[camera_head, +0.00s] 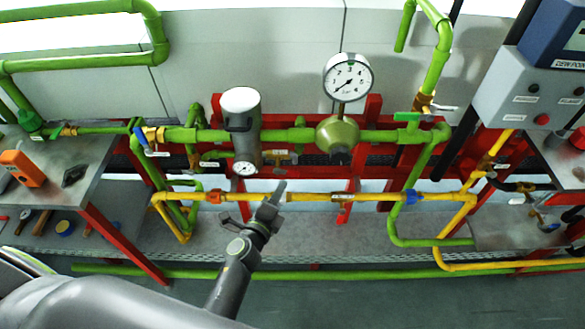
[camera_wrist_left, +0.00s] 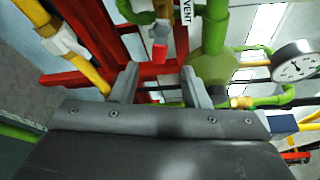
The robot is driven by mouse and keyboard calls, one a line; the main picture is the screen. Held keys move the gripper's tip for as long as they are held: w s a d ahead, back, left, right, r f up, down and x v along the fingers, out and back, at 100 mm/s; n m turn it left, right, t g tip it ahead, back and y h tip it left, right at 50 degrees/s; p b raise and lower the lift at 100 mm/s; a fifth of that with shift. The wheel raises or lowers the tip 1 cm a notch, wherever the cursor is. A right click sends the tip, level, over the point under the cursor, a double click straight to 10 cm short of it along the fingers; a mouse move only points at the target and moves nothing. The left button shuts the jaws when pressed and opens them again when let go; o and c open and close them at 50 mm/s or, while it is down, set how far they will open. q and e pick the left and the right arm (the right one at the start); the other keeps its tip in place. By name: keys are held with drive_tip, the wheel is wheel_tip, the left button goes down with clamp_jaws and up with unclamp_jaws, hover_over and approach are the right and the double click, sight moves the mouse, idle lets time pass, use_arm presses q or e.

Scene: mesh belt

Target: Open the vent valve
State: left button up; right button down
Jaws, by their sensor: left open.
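The vent valve (camera_head: 281,158) is a small brass fitting below the green pipe, between the grey filter and the domed regulator. In the left wrist view, it shows near the top as a fitting with a red end (camera_wrist_left: 159,52), beside a white tag reading VENT (camera_wrist_left: 187,12). The handle's exact position is hard to tell. My left gripper (camera_head: 280,187) is just below the valve in the head view. In the left wrist view, its two fingers (camera_wrist_left: 158,80) are spread apart with nothing between them, and the red end lies beyond the gap. My right gripper is not in view.
The regulator (camera_head: 338,133) with its large gauge (camera_head: 348,77) is right of the valve. The grey filter (camera_head: 241,118) is left of it. A yellow pipe (camera_head: 312,197) crosses near the gripper. Red frame bars (camera_head: 372,108) stand behind. A steel table (camera_head: 85,165) is at left.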

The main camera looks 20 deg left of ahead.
sight(289, 175)
use_arm(q)
drive_tip(key=w, duration=0.3)
drive_tip(key=w+b, duration=0.1)
drive_tip(key=w, duration=0.2)
drive_tip(key=w+d+f+b, duration=0.1)
drive_tip(key=w, duration=0.2)
drive_tip(key=shift+f, duration=0.1)
drive_tip(key=shift+w, duration=0.8)
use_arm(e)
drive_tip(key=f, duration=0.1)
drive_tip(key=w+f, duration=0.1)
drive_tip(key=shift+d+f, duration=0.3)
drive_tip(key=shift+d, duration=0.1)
